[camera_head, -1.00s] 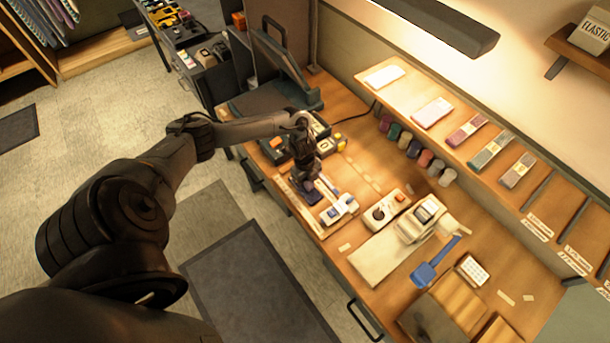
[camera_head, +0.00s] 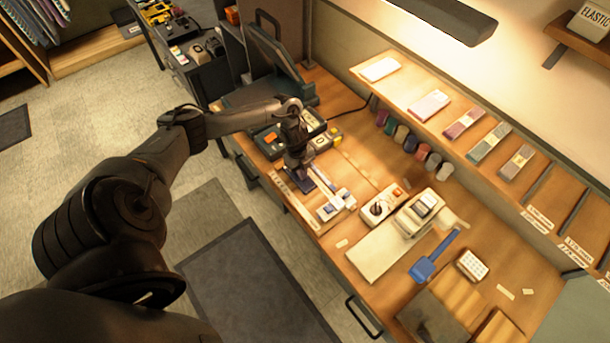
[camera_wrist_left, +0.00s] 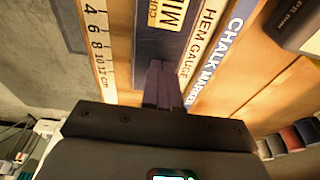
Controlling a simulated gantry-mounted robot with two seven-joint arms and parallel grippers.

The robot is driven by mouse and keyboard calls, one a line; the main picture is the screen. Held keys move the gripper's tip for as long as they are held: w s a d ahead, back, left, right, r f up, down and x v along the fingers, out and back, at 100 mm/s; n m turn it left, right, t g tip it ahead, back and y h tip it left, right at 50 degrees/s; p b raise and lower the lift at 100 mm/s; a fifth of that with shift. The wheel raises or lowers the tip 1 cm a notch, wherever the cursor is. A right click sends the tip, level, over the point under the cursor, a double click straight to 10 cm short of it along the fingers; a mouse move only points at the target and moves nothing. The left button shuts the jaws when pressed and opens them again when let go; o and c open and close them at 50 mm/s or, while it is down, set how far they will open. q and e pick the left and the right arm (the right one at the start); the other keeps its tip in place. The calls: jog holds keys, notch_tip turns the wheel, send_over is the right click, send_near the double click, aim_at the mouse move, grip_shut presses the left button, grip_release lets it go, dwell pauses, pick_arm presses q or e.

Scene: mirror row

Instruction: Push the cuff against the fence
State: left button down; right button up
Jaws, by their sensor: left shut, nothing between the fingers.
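A flat dark navy piece with an orange lettered label, which looks like the cuff (camera_head: 304,183), lies on the bench; it also shows in the left wrist view (camera_wrist_left: 180,48). My left gripper (camera_head: 299,162) is shut and empty, pointing down at the cuff's far end. In the left wrist view its fingers (camera_wrist_left: 160,68) overlap the cuff; whether they touch it I cannot tell. A pale strip lettered HEM GAUGE (camera_wrist_left: 203,45) runs along the cuff's right side, with a blue chalk marker strip (camera_wrist_left: 227,48) beyond it. I cannot tell which part is the fence. My right gripper is out of view.
A pale ruler (camera_wrist_left: 97,38) lies left of the cuff, near the bench's front edge. Small white and blue boxes (camera_head: 337,205) stand to the right. A pale board (camera_head: 375,255) lies farther right.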

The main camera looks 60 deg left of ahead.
pick_arm(q)
jog(key=shift+s+a+f, duration=0.35)
jog(key=shift+s+f, duration=0.15)
jog(key=shift+s, duration=0.1)
jog(key=shift+r+p, duration=0.6)
jog(key=shift+s+a+r, duration=0.1)
jog(key=shift+s+r, duration=0.1)
jog(key=shift+s, duration=0.2)
jog(key=shift+w+r, duration=0.3)
jog(key=shift+r, duration=0.2)
notch_tip(320, 180, up, 9)
jog(key=a+b, duration=0.1)
jog(key=shift+w, duration=0.15)
jog(key=shift+a+r, duration=0.1)
